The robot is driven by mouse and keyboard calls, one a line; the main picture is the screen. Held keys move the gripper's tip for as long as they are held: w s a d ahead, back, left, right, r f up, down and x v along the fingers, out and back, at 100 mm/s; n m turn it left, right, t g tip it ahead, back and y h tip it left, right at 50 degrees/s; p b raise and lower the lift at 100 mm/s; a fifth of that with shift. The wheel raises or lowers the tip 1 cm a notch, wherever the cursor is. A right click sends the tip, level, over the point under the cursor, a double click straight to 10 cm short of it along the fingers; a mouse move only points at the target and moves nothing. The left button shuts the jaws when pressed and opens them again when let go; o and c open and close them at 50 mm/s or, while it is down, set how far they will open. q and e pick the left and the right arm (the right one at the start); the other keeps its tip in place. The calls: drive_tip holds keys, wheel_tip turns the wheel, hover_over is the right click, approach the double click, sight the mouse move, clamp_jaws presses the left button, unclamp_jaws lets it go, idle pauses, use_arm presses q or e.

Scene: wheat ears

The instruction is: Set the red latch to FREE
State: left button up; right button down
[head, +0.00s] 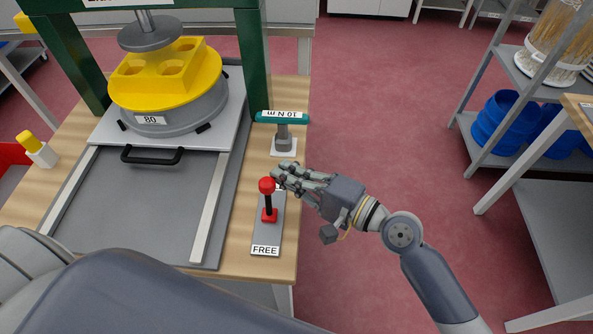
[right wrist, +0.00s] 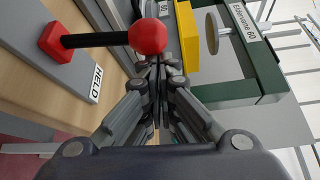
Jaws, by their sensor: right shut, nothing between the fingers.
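The red latch (head: 267,203) is a black lever with a red ball knob and a red foot on a grey plate (head: 262,235) at the table's right edge. A FREE label (head: 265,250) is at the plate's near end. A HELD label (right wrist: 96,84) shows in the right wrist view. The lever stands up from the plate; its exact tilt is hard to tell. My right gripper (head: 280,175) is shut and empty, its fingertips close beside the red knob (right wrist: 148,37) on its far right side. Whether they touch is unclear. My left gripper is out of view.
A teal-topped handle (head: 282,130) stands just behind the latch. A press with a green frame (head: 252,60) and a yellow mould (head: 165,75) is at the back left. Open floor lies right of the table, then shelves with blue bins (head: 500,120).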

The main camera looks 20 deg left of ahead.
sight(273, 182)
drive_tip(key=s, duration=0.2)
drive_tip(key=s+r+n+b, duration=0.1)
drive_tip(key=shift+s+d+y, duration=0.3)
drive_tip(key=shift+s+d, duration=0.1)
drive_tip(key=s, duration=0.2)
drive_tip(key=s+d, duration=0.1)
drive_tip(key=shift+s+f, duration=0.3)
drive_tip(key=shift+s+f, duration=0.1)
drive_tip(key=shift+f, duration=0.05)
idle(0.4)
